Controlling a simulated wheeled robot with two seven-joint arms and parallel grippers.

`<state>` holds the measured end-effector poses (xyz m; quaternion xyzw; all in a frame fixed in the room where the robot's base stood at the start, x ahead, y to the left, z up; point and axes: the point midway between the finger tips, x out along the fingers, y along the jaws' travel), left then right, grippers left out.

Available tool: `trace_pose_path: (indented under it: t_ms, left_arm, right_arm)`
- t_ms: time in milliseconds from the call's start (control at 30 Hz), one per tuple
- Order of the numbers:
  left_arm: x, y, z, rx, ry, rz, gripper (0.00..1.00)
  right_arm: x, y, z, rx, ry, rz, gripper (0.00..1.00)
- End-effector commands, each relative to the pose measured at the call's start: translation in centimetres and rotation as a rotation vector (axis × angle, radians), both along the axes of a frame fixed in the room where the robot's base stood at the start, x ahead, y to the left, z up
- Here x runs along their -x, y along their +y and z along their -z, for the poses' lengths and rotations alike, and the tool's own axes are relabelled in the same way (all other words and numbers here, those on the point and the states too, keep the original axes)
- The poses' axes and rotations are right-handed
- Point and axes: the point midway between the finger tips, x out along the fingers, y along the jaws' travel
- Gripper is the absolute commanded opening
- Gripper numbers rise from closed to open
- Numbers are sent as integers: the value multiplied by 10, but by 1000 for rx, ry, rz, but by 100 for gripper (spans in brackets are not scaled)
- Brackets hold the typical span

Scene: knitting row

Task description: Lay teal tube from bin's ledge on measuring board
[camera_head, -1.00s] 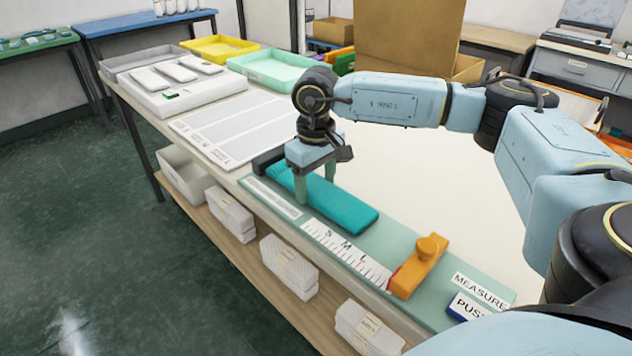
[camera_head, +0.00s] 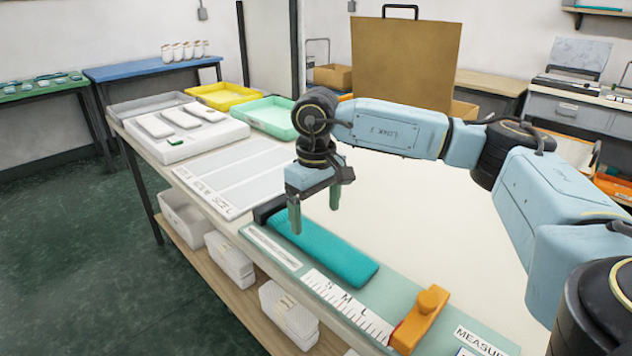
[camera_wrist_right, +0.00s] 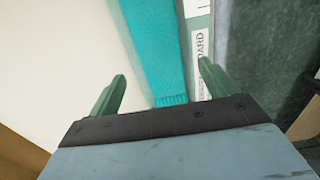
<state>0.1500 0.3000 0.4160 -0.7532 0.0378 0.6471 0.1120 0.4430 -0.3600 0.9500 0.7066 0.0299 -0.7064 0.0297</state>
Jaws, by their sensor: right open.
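The teal tube (camera_head: 325,251) lies flat along the measuring board (camera_head: 385,307), beside its printed scale. Its far end is near a dark block at the board's far end. My right gripper (camera_head: 315,214) is open and empty, above the far end of the tube, with its fingertips clear of it. In the right wrist view the tube (camera_wrist_right: 155,50) runs up between the two open fingers, its ribbed end near the gripper palm. My left gripper is not in view.
An orange slider (camera_head: 420,318) sits on the board toward the near end. The table top right of the board is clear.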

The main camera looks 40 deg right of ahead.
Motion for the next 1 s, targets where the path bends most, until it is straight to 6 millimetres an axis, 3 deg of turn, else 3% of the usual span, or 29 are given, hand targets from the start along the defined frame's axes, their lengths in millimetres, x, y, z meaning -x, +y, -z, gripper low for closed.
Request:
trace_pose_path:
  t_ms: [100, 300, 1000]
  left_arm:
    - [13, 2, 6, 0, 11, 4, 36]
    - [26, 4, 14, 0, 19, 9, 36]
    - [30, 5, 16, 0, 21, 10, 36]
  right_arm:
    - [-1, 0, -28, 0, -3, 0, 84]
    - [0, 1, -54, 0, -1, -1, 84]
    - [0, 0, -61, 0, 0, -1, 84]
